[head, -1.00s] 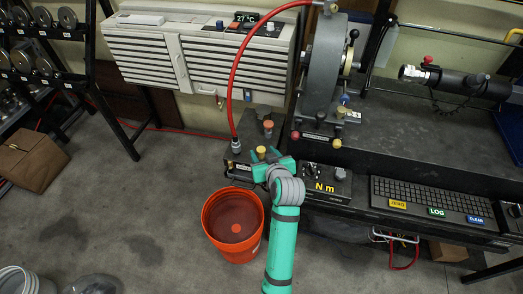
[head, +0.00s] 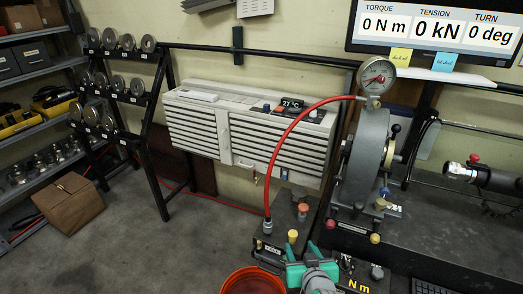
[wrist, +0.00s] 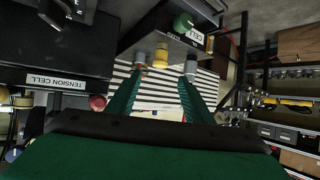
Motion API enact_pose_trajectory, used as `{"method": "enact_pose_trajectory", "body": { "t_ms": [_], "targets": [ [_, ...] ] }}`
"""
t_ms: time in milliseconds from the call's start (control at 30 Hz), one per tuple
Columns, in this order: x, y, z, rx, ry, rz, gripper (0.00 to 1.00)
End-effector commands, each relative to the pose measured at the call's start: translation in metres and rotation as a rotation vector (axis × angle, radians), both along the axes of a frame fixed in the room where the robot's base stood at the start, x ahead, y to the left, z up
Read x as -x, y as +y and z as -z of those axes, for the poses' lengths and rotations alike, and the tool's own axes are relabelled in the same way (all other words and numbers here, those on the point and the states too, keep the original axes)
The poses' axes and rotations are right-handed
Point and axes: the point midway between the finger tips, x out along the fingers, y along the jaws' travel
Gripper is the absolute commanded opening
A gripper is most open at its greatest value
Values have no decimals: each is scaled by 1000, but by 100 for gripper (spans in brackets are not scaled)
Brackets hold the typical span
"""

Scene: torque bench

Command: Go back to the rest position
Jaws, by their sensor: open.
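My gripper (wrist: 160,95) is open in the wrist view, its two green fingers apart with nothing between them. Beyond the fingertips are the slatted wall unit and the knobs of a dark pump block. In the head view my green wrist (head: 312,272) shows at the bottom edge, near the pump block (head: 272,240) with its yellow and orange knobs.
An orange bucket (head: 252,281) stands on the floor left of my wrist. The bench (head: 430,225) with a grey wheel rig (head: 366,160) lies to the right. A weight rack (head: 160,130) and a cardboard box (head: 70,203) are at left. Floor between is clear.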

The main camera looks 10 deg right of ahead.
Motion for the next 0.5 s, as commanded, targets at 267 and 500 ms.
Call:
{"method": "enact_pose_trajectory", "body": {
  "t_ms": [267,500],
  "targets": [
    [21,24,37,-12,-6,25,47],
    [67,59,81,-14,-36,65,47]
  ]
}}
